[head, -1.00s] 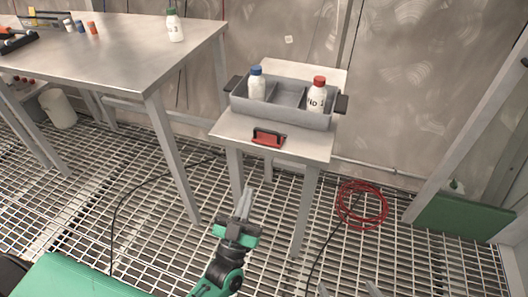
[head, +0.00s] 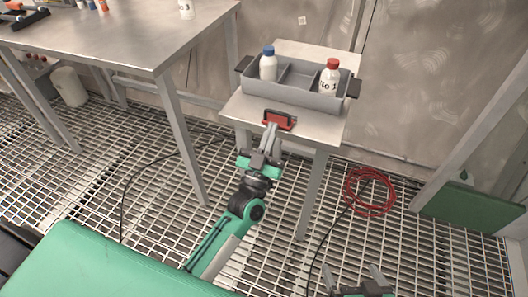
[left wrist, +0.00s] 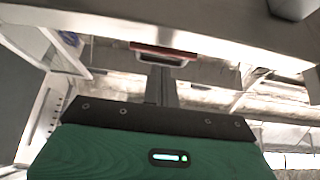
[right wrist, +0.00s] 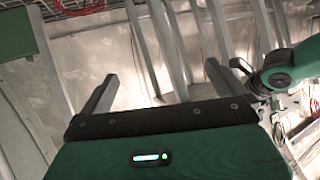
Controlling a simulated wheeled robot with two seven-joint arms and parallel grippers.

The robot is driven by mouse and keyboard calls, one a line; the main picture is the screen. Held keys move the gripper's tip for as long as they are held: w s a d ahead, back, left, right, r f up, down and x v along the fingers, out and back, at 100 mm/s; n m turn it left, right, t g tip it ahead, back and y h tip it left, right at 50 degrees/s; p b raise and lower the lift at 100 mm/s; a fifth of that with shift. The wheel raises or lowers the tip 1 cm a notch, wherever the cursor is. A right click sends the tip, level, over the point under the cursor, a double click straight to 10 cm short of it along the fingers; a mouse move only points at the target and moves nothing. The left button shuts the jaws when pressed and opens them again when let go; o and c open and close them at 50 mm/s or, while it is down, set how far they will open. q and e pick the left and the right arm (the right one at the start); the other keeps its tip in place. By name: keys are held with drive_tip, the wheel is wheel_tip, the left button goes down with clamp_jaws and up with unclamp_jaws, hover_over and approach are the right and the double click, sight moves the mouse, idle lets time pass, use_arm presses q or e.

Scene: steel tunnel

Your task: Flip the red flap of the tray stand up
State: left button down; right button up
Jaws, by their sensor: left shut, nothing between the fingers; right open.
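The tray stand (head: 318,124) is a small metal table with a red flap (head: 278,118) at its front edge. The flap has a dark handle part and also shows in the left wrist view (left wrist: 165,51). My left gripper (head: 272,128) is shut and empty, its fingertips at or just below the flap. In the left wrist view the shut fingers (left wrist: 162,72) point at the flap from under the table edge; I cannot tell whether they touch it. My right gripper (head: 362,270) is open and empty, low at the bottom of the head view; its spread fingers show in the right wrist view (right wrist: 140,92).
A grey tray (head: 297,88) on the stand holds a blue-capped bottle (head: 268,65) and a red-capped bottle (head: 329,77). A larger metal table (head: 120,40) stands at left. A red cable coil (head: 371,192) lies on the grating floor, right of the stand.

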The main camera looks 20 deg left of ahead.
use_arm(q)
drive_tip(key=shift+x, duration=1)
